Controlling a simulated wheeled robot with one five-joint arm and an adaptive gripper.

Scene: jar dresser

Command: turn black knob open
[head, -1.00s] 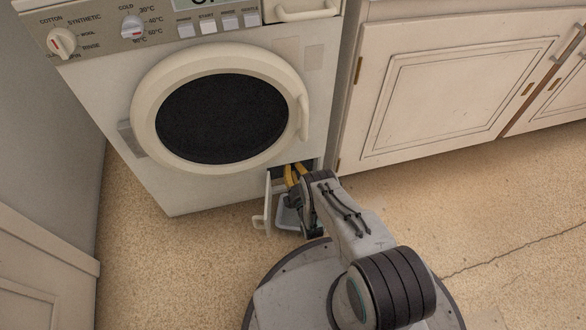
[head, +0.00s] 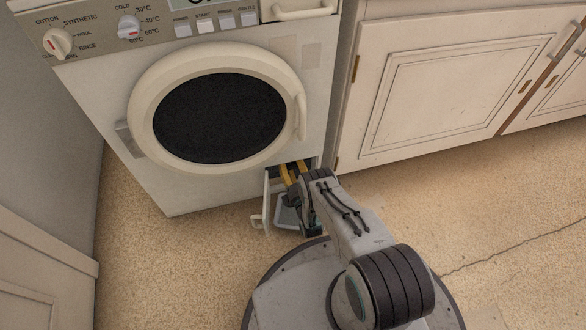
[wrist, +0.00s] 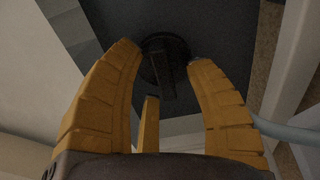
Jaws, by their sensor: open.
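The black knob (wrist: 168,75) shows in the wrist view, on a dark recessed panel (wrist: 225,35). It is round with a raised bar across it. My gripper (wrist: 163,56) is open, with its yellow fingers on the left and right of the knob. I cannot tell whether they touch it. In the head view my gripper (head: 291,171) reaches into the small opening at the washing machine's (head: 225,190) lower right corner. The knob is hidden there by the arm and the fingers.
A small white flap (head: 266,205) stands open left of my gripper. A grey-blue tray-like part (head: 287,212) lies low beside the arm. A cabinet (head: 440,90) stands to the right of the machine. The floor (head: 170,270) on the left is clear.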

